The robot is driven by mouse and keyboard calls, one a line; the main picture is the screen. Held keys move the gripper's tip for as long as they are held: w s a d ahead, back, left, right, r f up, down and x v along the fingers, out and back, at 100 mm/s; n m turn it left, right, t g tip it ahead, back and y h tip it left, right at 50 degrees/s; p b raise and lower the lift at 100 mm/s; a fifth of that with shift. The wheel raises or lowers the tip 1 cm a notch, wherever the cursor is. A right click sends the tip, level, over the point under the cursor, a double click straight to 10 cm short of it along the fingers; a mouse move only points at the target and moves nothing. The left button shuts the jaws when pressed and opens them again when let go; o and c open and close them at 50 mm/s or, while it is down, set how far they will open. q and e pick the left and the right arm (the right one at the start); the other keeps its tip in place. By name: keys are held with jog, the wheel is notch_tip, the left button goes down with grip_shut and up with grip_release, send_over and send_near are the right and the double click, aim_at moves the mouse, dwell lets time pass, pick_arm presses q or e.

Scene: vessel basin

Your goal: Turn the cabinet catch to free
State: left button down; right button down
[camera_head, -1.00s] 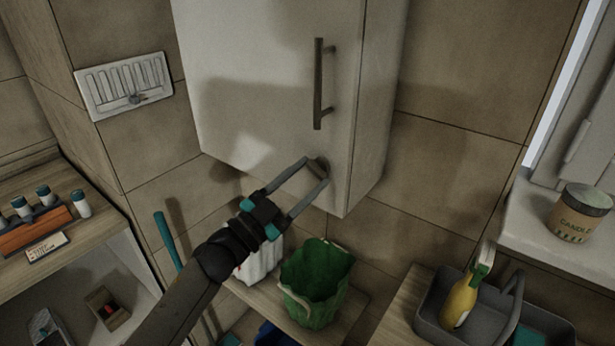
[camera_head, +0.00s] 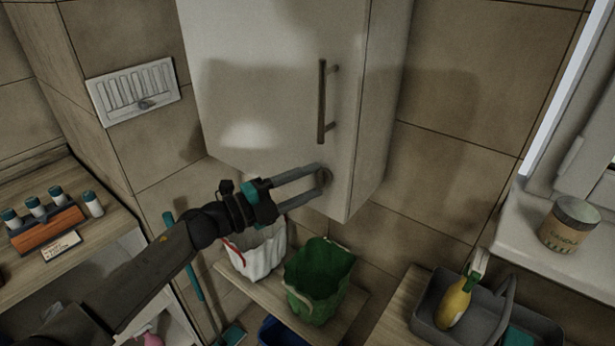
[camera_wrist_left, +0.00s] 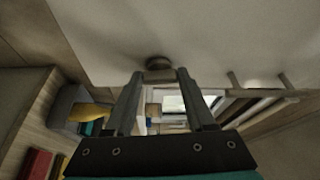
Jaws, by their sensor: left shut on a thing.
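The white wall cabinet (camera_head: 260,80) hangs in the upper middle of the head view, its door closed. The cabinet catch (camera_head: 327,178) is a small dark knob low on the door, below the long bar handle (camera_head: 322,101). My left gripper (camera_head: 322,177) has its fingertips at the catch and is shut on it, partly hiding it. In the left wrist view the catch (camera_wrist_left: 159,63) shows as a round base with a grip between the fingertips (camera_wrist_left: 160,76). Its exact angle is hard to read. My right gripper is not in view.
Below the cabinet, a green bin (camera_head: 318,282) and a white bag-lined bin (camera_head: 256,250) stand on a wooden shelf. A grey caddy (camera_head: 480,315) with a yellow bottle (camera_head: 455,302) is at lower right. A wall vent (camera_head: 133,91) is at left.

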pick_arm(q)
jog(key=shift+r+m+y+p, duration=0.15)
jog(key=shift+m+y+p, duration=0.25)
jog(key=shift+m, duration=0.3)
jog(key=shift+c, duration=1.2)
grip_release()
jog(key=shift+g, duration=0.3)
jog(key=b+v, duration=0.2)
jog(key=v, duration=1.3)
jog(key=shift+f+b, duration=0.25)
jog(key=shift+b, duration=0.05)
jog(key=shift+s+a, duration=0.1)
